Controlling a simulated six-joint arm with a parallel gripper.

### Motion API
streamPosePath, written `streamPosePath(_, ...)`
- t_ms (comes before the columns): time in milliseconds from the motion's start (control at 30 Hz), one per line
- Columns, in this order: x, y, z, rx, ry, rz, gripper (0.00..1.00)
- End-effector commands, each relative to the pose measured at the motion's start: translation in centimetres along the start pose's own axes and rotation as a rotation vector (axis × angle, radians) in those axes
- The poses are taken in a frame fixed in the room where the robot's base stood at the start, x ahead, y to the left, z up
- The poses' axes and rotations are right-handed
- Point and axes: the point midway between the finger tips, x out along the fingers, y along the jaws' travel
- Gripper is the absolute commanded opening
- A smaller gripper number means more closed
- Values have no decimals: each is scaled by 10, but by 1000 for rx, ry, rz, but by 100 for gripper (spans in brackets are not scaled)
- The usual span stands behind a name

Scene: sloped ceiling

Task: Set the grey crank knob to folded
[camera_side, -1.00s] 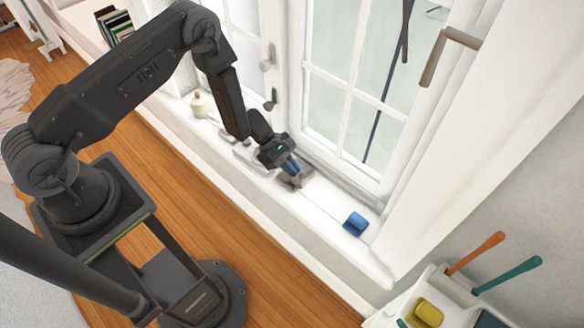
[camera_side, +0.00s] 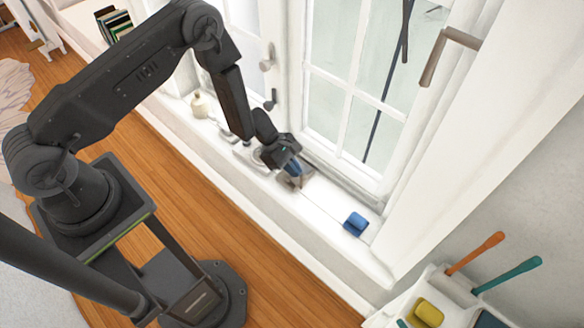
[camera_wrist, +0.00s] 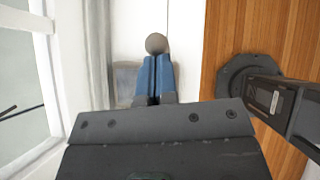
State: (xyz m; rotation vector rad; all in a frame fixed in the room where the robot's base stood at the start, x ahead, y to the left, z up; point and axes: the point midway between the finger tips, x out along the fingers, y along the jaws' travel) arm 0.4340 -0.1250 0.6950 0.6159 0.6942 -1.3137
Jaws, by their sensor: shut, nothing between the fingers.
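The grey crank knob (camera_wrist: 156,43) shows as a round grey ball just beyond my fingertips in the wrist view. A grey-brown block (camera_wrist: 125,80), which looks like its base, sits left of my fingers. In the side view the grey-brown crank piece (camera_side: 299,182) is on the white sill, mostly hidden by my gripper, so its exact angle cannot be told. My gripper (camera_wrist: 156,58) has blue fingers, shut with nothing between them. The fingertips are at the knob, touching or very close. In the side view my gripper (camera_side: 295,174) points down over the sill.
A blue object (camera_side: 355,223) lies on the sill to the right. A cream jar (camera_side: 200,104) stands farther left. The window frame (camera_side: 340,175) rises close behind the crank. A white caddy (camera_side: 440,285) with coloured tools is at lower right. The sill between crank and blue object is clear.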

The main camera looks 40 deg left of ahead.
Motion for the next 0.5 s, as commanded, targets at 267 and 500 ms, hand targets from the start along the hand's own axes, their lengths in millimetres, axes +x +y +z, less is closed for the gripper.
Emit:
streamPosePath(267,4,-2,11,20,141,12,0)
streamPosePath(500,11,-5,24,48,360,37,0)
